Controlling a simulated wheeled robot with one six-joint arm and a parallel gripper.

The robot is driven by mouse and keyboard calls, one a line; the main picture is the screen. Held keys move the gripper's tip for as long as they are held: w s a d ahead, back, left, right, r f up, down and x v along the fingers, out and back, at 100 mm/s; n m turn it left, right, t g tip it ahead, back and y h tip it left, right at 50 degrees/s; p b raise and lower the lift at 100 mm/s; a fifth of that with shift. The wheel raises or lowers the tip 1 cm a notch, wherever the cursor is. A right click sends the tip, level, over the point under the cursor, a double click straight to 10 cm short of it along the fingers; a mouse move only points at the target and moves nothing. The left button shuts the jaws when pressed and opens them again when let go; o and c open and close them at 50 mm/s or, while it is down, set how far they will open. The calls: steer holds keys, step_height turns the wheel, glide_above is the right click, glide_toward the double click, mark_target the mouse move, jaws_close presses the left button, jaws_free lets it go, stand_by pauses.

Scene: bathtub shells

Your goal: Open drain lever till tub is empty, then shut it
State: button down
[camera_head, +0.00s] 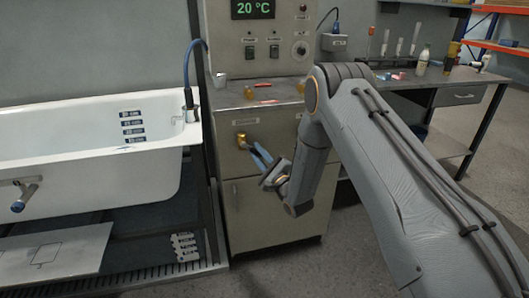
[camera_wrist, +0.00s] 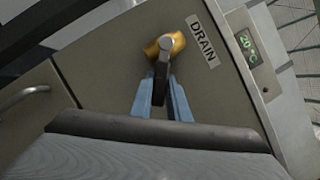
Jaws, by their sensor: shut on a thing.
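The drain lever (camera_wrist: 162,72) is a short dark handle on a brass valve body (camera_wrist: 178,42), beside a DRAIN label (camera_wrist: 203,41) on the cabinet front. The brass body also shows in the head view (camera_head: 241,138). My gripper (camera_wrist: 160,82) has blue fingers on both sides of the handle and is shut on it. In the head view my gripper (camera_head: 258,155) reaches the cabinet front from the right. The white tub (camera_head: 75,146) stands at the left with dark level labels (camera_head: 132,125) on its inner wall. I cannot tell its water level.
The cabinet (camera_head: 270,205) carries a panel reading 20 °C (camera_head: 253,9) and small items on its top. A blue hose (camera_head: 188,70) hangs over the tub rim. A workbench (camera_head: 450,78) with bottles stands at the right. The floor in front of the cabinet is clear.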

stand_by(0.4)
steer(key=c, duration=1.7)
jaws_free()
steer(key=shift+s, duration=0.1)
steer(key=shift+v, duration=3.9)
steer(key=shift+f, duration=0.1)
steer(key=shift+c, duration=0.3)
